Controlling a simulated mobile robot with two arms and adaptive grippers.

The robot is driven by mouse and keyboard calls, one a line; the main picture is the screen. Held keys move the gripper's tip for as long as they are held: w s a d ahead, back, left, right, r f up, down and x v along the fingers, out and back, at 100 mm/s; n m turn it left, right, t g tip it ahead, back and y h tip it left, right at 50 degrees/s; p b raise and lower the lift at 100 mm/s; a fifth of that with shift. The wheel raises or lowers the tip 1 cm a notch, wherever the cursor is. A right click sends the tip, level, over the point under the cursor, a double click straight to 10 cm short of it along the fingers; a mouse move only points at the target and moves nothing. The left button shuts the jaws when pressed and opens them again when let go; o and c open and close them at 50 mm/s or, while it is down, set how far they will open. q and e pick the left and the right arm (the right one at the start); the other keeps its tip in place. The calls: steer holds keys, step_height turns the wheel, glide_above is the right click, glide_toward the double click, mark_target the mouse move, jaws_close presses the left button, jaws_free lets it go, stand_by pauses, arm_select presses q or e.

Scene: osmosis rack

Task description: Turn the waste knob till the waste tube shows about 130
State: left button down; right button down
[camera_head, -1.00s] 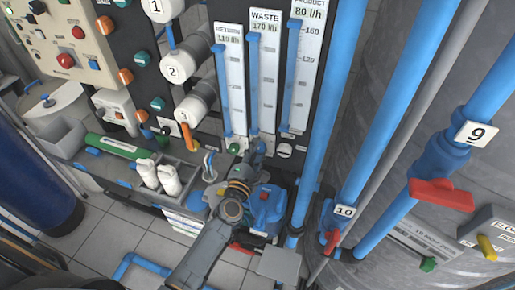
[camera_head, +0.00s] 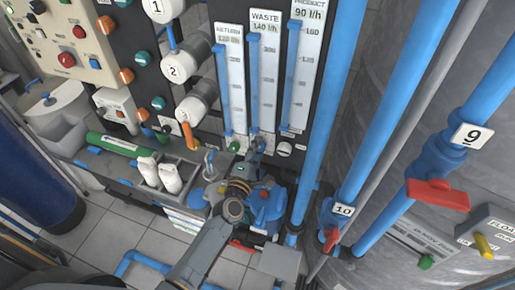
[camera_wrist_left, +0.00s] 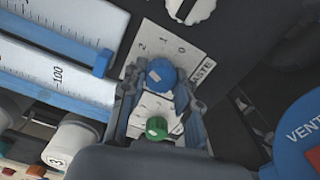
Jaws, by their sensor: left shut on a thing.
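The waste tube (camera_head: 266,85) is the middle one of three flow gauges in the head view, and its label reads WASTE 140 l/h. The waste knob (camera_wrist_left: 161,76) is blue and sits on a white plate with numbers and the word WASTE in the left wrist view. My left gripper (camera_head: 257,147) is at the foot of the waste tube. It is shut on the waste knob, with one finger on each side. In the head view the gripper mostly hides the knob. My right gripper is not in view.
A green knob (camera_wrist_left: 156,128) and a white knob (camera_head: 284,149) flank the waste knob. The return tube (camera_head: 231,85) reads about 120 l/h, the product tube (camera_head: 298,70) 90 l/h. A blue vented container (camera_head: 267,205) stands close by my left arm. A thick blue pipe (camera_head: 328,110) rises on the right.

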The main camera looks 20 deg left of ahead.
arm_select(q)
steer(key=c, duration=1)
jaws_free()
steer(key=s, duration=1.2)
steer(key=shift+a, duration=0.2)
steer(key=shift+f, duration=0.1)
